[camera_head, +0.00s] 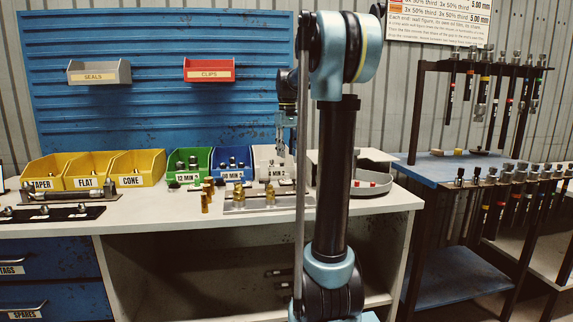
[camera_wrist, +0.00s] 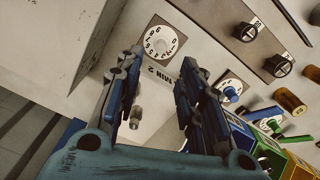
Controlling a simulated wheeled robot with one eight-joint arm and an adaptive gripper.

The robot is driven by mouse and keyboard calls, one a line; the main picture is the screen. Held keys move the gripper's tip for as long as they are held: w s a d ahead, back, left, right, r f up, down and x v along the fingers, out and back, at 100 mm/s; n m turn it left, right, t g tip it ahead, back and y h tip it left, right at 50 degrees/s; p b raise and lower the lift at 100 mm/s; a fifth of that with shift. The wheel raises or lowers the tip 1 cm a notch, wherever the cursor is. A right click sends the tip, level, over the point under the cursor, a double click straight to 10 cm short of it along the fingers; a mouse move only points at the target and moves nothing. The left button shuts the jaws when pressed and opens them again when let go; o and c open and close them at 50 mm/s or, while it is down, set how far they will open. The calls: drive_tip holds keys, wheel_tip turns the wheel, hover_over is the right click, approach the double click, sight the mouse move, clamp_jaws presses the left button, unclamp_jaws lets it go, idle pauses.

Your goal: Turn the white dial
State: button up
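In the wrist view a white dial (camera_wrist: 160,43) with dark numerals around a pale centre sits on a light panel (camera_wrist: 135,20), near the top middle. A printed label (camera_wrist: 160,73) is just below it. My gripper (camera_wrist: 161,57) is open, with one finger to each side of the dial in the picture. Nothing is seen between the fingertips, and I cannot tell how far they are from the panel. In the head view my gripper (camera_head: 286,140) points down above the bench at the middle. I cannot make out the white dial in that view.
In the wrist view a second dial with a blue knob (camera_wrist: 230,91) is right of the right finger. In the head view bins (camera_head: 137,167) and fittings stand on the bench (camera_head: 110,217).

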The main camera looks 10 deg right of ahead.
drive_tip(key=shift+r, duration=1.35)
wheel_tip(320, 180, up, 5)
drive_tip(key=m, duration=0.8)
hover_over(287, 177)
drive_tip(key=w, duration=0.1)
wheel_tip(287, 177, down, 17)
drive_tip(key=shift+d+f, duration=0.1)
drive_tip(key=shift+d, duration=0.05)
clamp_jaws()
